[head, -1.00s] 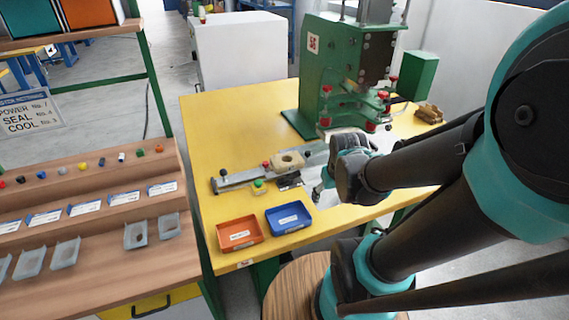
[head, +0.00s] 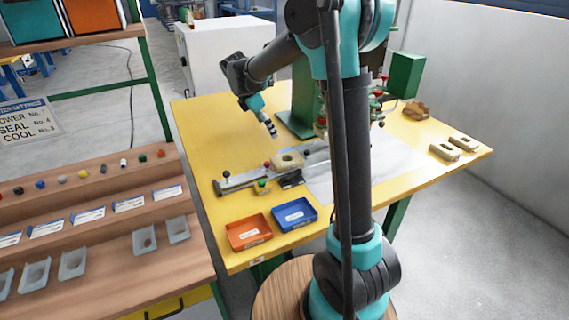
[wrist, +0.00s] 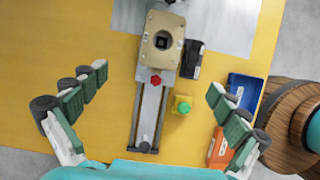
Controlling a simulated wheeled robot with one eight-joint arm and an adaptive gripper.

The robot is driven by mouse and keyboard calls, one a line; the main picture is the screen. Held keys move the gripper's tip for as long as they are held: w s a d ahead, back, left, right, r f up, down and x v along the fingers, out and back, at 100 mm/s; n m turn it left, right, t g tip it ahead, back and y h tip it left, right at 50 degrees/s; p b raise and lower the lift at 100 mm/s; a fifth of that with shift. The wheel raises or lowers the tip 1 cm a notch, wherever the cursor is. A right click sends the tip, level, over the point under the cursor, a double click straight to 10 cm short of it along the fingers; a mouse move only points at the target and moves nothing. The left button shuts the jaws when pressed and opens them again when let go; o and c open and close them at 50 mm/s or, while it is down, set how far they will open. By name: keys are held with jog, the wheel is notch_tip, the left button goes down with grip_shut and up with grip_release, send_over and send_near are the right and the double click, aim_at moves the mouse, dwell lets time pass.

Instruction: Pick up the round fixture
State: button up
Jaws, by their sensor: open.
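A beige fixture block (head: 288,161) with a hole sits on a metal slide rail on the yellow table. It also shows in the wrist view (wrist: 161,28), upper middle, with a dark squarish recess. Two more beige blocks with openings, one nearer (head: 445,152) and one farther (head: 463,142), lie at the table's right end. A brownish piece (head: 416,110) lies at the back right. I cannot tell for sure which is the round fixture. My gripper (head: 270,127) is open and empty above the table, behind the slide; its spread fingers (wrist: 158,84) show in the wrist view.
A green press (head: 306,95) stands behind, partly hidden by my arm. An orange tray (head: 249,233) and a blue tray (head: 296,215) sit at the front edge. A wooden parts rack (head: 95,230) is left. The table's back left is bare.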

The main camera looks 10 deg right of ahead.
send_near(286, 158)
jog(key=shift+s+d+f, duration=0.1)
jog(key=shift+s+f, duration=0.3)
jog(key=shift+f, duration=0.2)
jog(key=shift+s+d+f, duration=0.15)
jog(key=shift+s+f, duration=0.3)
jog(key=shift+f, duration=0.15)
jog(key=shift+d+x, duration=0.1)
jog(key=shift+x, duration=1.3)
jog(key=shift+d+x, duration=0.15)
jog(key=shift+x, duration=1.25)
jog(key=shift+s, duration=0.15)
jog(key=shift+c, duration=0.3)
jog(key=c, duration=1.4)
jog(key=shift+r, duration=0.1)
notch_tip(286, 158, up, 25)
jog(key=shift+f, duration=0.1)
